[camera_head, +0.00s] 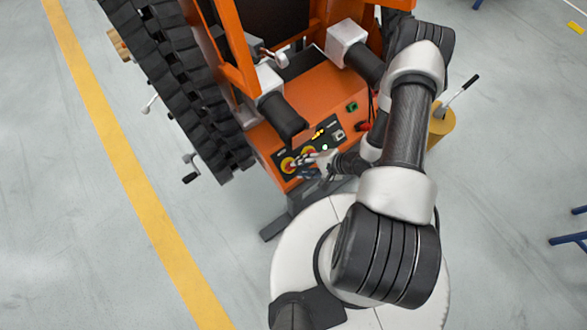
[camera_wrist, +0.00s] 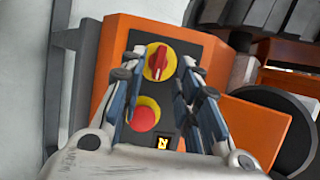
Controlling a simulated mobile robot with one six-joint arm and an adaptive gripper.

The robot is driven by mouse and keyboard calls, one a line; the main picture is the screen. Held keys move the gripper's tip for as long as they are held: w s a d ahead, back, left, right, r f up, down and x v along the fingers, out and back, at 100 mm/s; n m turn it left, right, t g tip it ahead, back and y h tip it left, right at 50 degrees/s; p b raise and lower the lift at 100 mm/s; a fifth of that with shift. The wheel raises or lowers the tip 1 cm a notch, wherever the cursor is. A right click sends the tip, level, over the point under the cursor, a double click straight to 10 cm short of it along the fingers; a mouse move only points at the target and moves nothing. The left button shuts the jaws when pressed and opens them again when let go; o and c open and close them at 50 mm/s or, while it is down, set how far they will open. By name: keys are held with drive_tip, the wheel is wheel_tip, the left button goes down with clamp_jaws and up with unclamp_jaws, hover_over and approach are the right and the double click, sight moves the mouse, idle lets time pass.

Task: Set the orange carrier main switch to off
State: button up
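The orange carrier (camera_head: 320,95) stands in front of me with a dark control panel (camera_head: 277,157) on its orange housing. The main switch is a red rotary handle on a yellow disc (camera_wrist: 159,62); it also shows at the panel's left end in the head view (camera_head: 287,165). In the wrist view the handle runs nearly up and down. A red round button on yellow (camera_wrist: 144,117) sits beside it, nearer my palm. My gripper (camera_wrist: 160,68) is open, its fingers on either side of the switch with visible gaps. Whether the fingertips touch the panel is unclear.
A lit yellow display (camera_wrist: 163,143) is on the panel near the red button. Black-ended bars (camera_head: 284,118) project from the carrier above the panel. A black track (camera_head: 180,75) runs along its left side. A yellow post with a lever (camera_head: 440,122) stands at right.

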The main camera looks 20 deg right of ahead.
sight(294, 168)
drive_tip(key=b+x, duration=0.1)
drive_tip(key=x, duration=0.4)
drive_tip(key=shift+w+f, duration=0.1)
drive_tip(key=shift+f, duration=0.05)
drive_tip(key=shift+c, duration=0.5)
clamp_jaws()
